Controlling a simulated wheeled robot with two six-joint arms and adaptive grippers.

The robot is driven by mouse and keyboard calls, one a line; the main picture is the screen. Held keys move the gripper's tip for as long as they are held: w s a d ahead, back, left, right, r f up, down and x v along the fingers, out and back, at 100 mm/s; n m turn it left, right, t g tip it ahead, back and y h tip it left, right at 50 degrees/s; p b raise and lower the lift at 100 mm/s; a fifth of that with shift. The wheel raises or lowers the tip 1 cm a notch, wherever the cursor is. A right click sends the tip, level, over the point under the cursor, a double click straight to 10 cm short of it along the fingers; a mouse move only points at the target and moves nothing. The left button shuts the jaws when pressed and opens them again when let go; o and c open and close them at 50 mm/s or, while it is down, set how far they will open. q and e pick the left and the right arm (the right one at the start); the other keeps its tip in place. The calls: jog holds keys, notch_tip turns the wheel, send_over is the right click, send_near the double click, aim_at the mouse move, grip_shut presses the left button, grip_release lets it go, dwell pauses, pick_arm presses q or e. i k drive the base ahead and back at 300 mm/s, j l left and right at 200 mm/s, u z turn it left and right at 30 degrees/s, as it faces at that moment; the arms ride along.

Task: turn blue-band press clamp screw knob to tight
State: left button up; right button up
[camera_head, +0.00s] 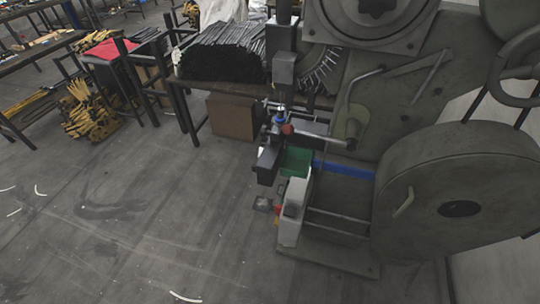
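A large grey-green press (420,120) fills the right side of the head view, with a blue band (345,170) across its lower frame. At the press's left side, a small red ball-shaped knob (288,129) sits near a metal rod, beside a small blue part (279,119). I cannot tell for sure whether this red knob is the clamp screw knob, or how tight it is. Neither of my grippers shows in this view.
A green bin (295,161) sits at the press's working end, above a grey box (291,222) with coloured buttons. A bench behind carries a stack of dark rods (222,52). A red cloth (110,47) lies on a table at left. The floor (130,220) at front left is mostly clear.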

aim_at(264, 130)
jog(key=i+j+z, duration=0.25)
jog(key=j, duration=0.25)
jog(key=i+j+z, duration=0.1)
jog(key=j+z, duration=0.15)
jog(key=j, duration=0.25)
jog(key=i+j+z, duration=0.1)
jog(key=j+z, duration=0.2)
jog(key=j, duration=0.25)
jog(key=j+z, duration=0.25)
jog(key=j, duration=0.3)
jog(key=i+j+z, duration=0.15)
jog(key=j+z, duration=0.25)
jog(key=i+j+z, duration=0.1)
jog(key=j+z, duration=0.75)
jog(key=j, duration=0.15)
